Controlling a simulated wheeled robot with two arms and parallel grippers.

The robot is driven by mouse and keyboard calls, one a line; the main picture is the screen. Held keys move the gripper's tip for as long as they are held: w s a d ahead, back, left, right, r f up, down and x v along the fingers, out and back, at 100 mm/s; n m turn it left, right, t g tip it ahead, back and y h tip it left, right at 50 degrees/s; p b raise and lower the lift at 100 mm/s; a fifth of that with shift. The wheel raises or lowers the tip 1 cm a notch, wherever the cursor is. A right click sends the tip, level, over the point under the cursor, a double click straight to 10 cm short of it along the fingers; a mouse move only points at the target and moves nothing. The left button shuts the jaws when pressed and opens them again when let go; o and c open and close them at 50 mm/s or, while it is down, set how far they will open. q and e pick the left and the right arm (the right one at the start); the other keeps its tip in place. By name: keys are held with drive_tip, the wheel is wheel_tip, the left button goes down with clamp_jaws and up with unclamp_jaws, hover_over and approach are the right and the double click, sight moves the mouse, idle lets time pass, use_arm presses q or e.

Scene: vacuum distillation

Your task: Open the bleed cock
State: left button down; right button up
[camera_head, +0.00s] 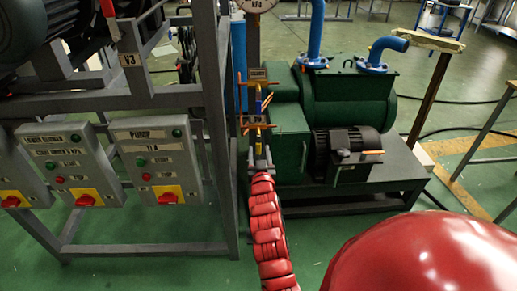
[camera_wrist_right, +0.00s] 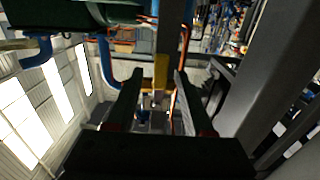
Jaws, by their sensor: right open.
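A vertical pipe carries fittings with orange handles. The upper fitting (camera_head: 258,75) and the lower fitting (camera_head: 257,124) each have a small pale label that I cannot read, so I cannot tell which is the bleed cock. My right gripper (camera_head: 260,155) is just below the lower fitting, at the end of my red arm. In the right wrist view my right gripper (camera_wrist_right: 159,80) is open, its two dark fingers apart. A yellow piece (camera_wrist_right: 161,72) shows between the fingertips; I cannot tell whether they touch it. My left gripper is out of view.
A gauge (camera_head: 254,4) tops the pipe. A green pump (camera_head: 345,100) with a black motor (camera_head: 345,150) stands to the right. A grey frame post (camera_head: 216,120) and control boxes (camera_head: 157,160) with red knobs are on the left.

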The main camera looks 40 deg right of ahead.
drive_tip(key=shift+x, duration=1.3)
clamp_jaws()
idle(0.5)
